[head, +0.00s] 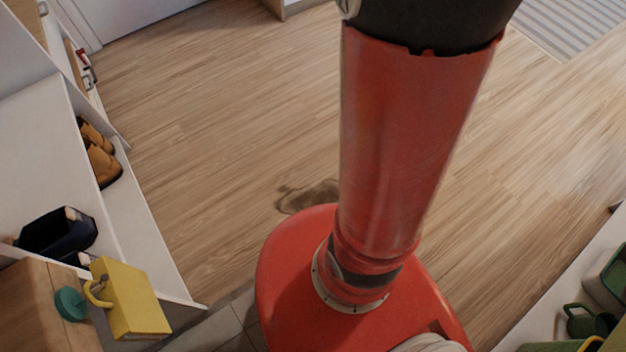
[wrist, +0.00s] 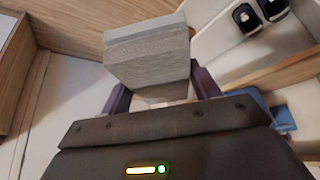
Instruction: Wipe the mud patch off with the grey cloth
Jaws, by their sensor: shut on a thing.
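The mud patch (head: 306,196) is a dark brown smear on the wooden floor in the head view. It lies just beyond my red base, and my arm may cover part of its right side. The grey cloth (wrist: 148,50) shows in the wrist view as a thick, folded, block-like pad. My gripper (wrist: 160,88) is shut on it, with a purple finger at each side. My gripper and the cloth are not visible in the head view, so their distance from the mud patch cannot be told.
A white shelf unit with brown shoes (head: 101,163) and a dark bag (head: 58,232) stands at left. A yellow box (head: 130,298) and teal cup (head: 70,304) are at lower left. Green items, including a mug (head: 588,322), sit at lower right. The wooden floor between is clear.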

